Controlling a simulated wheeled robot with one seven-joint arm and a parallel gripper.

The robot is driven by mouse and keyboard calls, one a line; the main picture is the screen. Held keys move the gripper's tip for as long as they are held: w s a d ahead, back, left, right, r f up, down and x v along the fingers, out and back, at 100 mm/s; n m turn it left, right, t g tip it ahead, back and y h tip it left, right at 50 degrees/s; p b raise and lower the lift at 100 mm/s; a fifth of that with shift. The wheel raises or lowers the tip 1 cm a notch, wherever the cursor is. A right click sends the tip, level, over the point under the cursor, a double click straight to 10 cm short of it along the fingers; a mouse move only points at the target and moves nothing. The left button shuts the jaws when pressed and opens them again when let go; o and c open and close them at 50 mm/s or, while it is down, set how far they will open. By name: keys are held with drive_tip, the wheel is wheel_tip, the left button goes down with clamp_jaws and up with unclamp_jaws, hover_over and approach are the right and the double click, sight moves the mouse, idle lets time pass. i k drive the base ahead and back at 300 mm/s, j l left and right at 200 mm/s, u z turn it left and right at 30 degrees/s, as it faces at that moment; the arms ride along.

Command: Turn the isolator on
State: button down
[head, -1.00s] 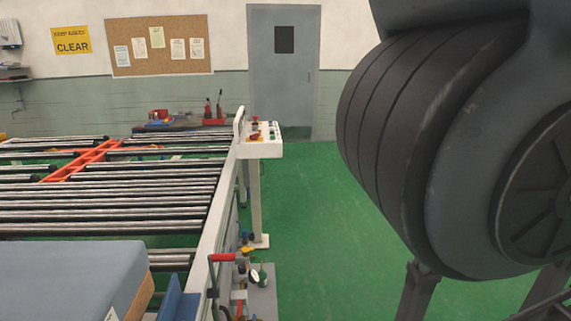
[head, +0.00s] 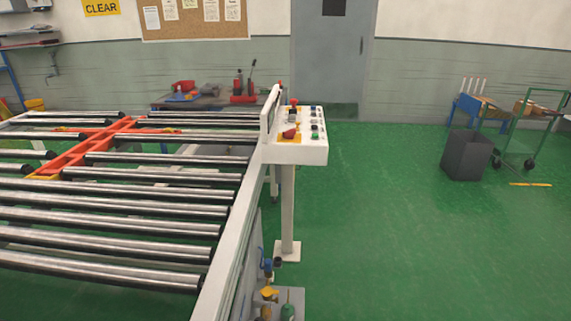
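A white control box (head: 297,150) stands on a post beside the roller conveyor. On its sloped top, a red rotary handle on a yellow plate (head: 290,134) looks like the isolator; whether it is on or off is too small to tell. Around it are a red mushroom button (head: 294,102), a green button (head: 315,135) and several other small controls. My gripper is not in the picture, so its place relative to the box is hidden.
The roller conveyor (head: 130,210) with an orange crossbar (head: 85,150) fills the left. Valves and fittings (head: 268,290) sit low by its near side. Green floor (head: 400,230) is open to the right. A dark bin (head: 467,155) and a green trolley (head: 525,125) stand farther back.

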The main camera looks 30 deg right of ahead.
sight(287, 134)
drive_tip(key=i+l, duration=0.25)
drive_tip(key=l, duration=0.2)
drive_tip(key=i+l+z, duration=0.1)
drive_tip(key=l, duration=0.35)
drive_tip(key=i+l, duration=0.35)
drive_tip(key=i+l+z, duration=0.1)
drive_tip(key=i+l, duration=0.15)
drive_tip(key=l, duration=0.3)
drive_tip(key=i+l+u, duration=0.1)
drive_tip(key=l, duration=0.4)
drive_tip(key=i+l+u, duration=0.1)
drive_tip(key=l, duration=0.4)
drive_tip(key=i+l+u, duration=0.1)
drive_tip(key=l, duration=0.45)
